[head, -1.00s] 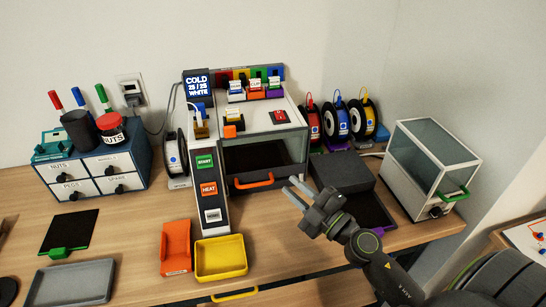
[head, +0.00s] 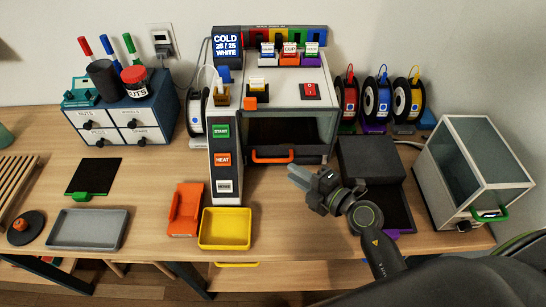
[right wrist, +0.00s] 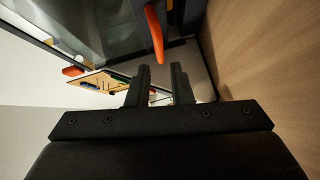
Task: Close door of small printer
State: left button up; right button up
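The small printer (head: 285,90) is a white box with a dark glass front door (head: 286,128) at the middle of the table. An orange handle (head: 272,156) sits on the door's lower edge. I cannot tell how far the door stands from its frame. My right gripper (head: 298,175) is just in front and right of the handle, apart from it. In the right wrist view its fingers (right wrist: 160,75) are spread with nothing between them, and the orange handle (right wrist: 155,33) is beyond them. My left gripper is not in view.
A button panel (head: 223,160) stands left of the door. A yellow tray (head: 226,244) and an orange holder (head: 186,210) lie in front. A dark box (head: 370,160) is close to the right gripper. A glass-sided cabinet (head: 450,185) stands at the right.

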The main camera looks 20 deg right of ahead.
aim_at(273, 159)
jog(key=x, duration=0.8)
jog(key=shift+w+a, duration=0.2)
jog(key=shift+w, duration=0.05)
grip_shut()
